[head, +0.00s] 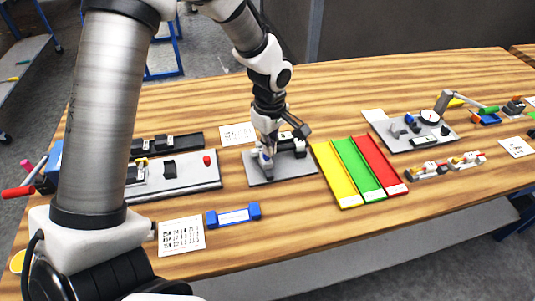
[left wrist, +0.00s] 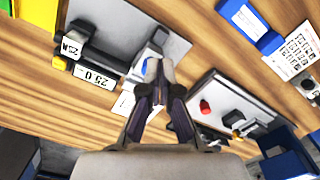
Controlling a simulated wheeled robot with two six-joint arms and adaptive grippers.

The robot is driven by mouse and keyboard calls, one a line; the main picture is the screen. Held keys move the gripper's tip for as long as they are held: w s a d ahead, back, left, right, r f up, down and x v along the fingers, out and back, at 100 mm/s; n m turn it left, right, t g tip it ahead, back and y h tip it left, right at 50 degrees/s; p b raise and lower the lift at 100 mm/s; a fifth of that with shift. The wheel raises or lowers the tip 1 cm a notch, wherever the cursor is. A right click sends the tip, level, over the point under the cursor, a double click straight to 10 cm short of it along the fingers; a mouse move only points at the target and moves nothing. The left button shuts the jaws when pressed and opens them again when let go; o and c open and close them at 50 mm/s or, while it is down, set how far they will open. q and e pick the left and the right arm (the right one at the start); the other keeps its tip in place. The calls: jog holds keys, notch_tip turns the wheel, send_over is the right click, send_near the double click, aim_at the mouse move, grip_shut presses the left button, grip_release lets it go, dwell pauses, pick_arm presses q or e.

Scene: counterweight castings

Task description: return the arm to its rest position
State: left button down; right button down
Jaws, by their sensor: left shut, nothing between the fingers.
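My left arm comes in from the left in the head view, and its gripper (head: 266,158) points down over the left part of a grey base plate (head: 300,170). The gripper is shut and empty. In the left wrist view the fingertips (left wrist: 157,76) meet in front of a small grey and blue part on the plate (left wrist: 120,14). I cannot tell whether they touch that part. A dark block (left wrist: 93,58) with a 25.0 label sits on the same plate. My right gripper is not in view.
Yellow (head: 335,174), green (head: 358,168) and red (head: 380,164) trays lie right of the plate. A grey fixture with a red knob (head: 207,160) stands left. A blue-ended part (head: 234,216) and printed card (head: 181,236) lie nearer. A dial-gauge stand (head: 428,117) is at right. The front-right wood is clear.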

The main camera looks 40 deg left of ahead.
pick_arm(q)
jog(key=shift+r+p, duration=0.4)
jog(key=shift+r, duration=0.4)
